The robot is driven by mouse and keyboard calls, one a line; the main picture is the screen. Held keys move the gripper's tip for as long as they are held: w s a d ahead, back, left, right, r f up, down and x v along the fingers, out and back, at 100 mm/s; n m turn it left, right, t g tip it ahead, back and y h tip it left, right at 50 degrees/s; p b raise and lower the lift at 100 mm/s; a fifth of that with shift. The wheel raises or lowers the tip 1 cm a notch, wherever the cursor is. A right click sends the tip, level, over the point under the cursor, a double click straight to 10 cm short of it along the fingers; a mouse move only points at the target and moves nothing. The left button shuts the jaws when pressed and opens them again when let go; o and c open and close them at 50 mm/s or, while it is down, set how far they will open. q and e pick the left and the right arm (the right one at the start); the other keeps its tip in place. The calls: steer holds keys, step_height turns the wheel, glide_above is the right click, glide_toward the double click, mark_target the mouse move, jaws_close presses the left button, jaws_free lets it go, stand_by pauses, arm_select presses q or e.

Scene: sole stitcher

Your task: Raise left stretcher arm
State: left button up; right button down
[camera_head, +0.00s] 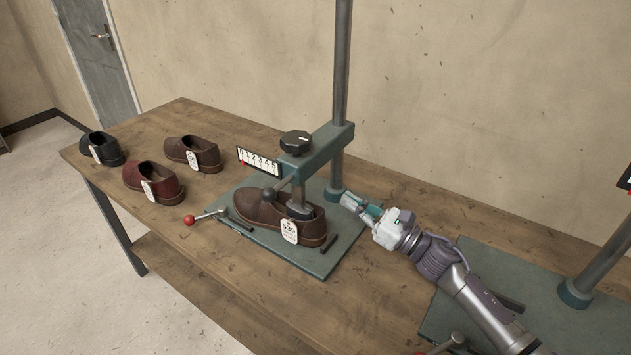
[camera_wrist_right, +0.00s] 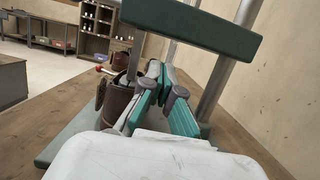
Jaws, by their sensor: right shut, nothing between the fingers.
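The left stretcher arm (camera_head: 325,150) is a green bar running out from a grey post (camera_head: 341,60) over a brown shoe (camera_head: 262,208). It carries a black knob (camera_head: 296,142) and a scale (camera_head: 258,161) with a red pointer near its left end. The arm's foot stands down in the shoe's opening. My right gripper (camera_head: 347,199) is shut and empty, low beside the post's foot and to the right of the shoe. In the right wrist view, the green bar (camera_wrist_right: 190,25) crosses above my gripper's fingers (camera_wrist_right: 157,70). My left gripper is not in view.
A lever with a red knob (camera_head: 189,221) lies left of the green base plate (camera_head: 318,263). Several clogs, one of them dark red (camera_head: 152,180), stand at the table's left. A second green plate (camera_head: 520,275) with a post is at the right. Bare wood lies in front.

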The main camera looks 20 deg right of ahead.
steer(key=shift+p+x, duration=1.3)
steer(key=shift+x, duration=3.7)
steer(key=shift+s+r, duration=0.1)
steer(key=shift+r, duration=0.15)
step_height(320, 180, up, 20)
steer(key=p, duration=1)
steer(key=shift+r, duration=0.35)
